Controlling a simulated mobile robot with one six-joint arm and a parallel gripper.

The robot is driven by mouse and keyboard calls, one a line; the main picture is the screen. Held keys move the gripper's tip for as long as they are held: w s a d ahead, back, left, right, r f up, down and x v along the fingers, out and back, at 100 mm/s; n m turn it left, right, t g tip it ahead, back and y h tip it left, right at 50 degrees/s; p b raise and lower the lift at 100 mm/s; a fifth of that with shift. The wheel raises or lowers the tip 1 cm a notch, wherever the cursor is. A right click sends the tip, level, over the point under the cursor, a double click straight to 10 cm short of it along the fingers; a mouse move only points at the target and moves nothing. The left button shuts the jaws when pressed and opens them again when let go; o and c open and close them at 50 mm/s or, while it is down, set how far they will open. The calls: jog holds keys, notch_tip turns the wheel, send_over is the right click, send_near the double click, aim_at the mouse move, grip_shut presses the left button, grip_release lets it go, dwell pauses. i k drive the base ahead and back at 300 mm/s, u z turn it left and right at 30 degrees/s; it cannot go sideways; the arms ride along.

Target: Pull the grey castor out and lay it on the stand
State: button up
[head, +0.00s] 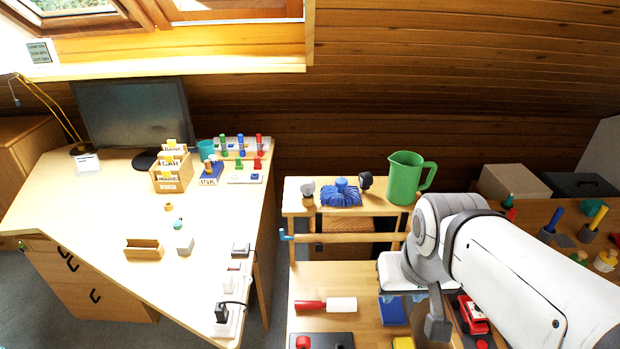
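A small grey, rounded thing that looks like the grey castor (307,188) sits upright at the left end of a small wooden stand's top (294,208). A wooden piece shows beneath it; I cannot tell how deep it is seated. A similar black castor (365,180) is further right on the same top. My gripper (437,329) shows only as a small grey part below my arm at the lower right, well away from the grey castor. Its fingers are too unclear to tell whether they are open or shut.
A blue mop-like brush (341,194) lies between the castors. A green jug (406,178) stands at the right. A roller (326,304) lies on the lower wooden surface. The desk (110,225) is at the left, across a gap. My arm hides part of the right side.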

aim_at(350, 328)
jog(key=u, duration=0.3)
jog(key=k, duration=0.2)
jog(key=z, duration=1.95)
jog(key=k, duration=0.75)
jog(key=u, duration=1.6)
jog(key=i, duration=1)
jog(key=u, duration=0.05)
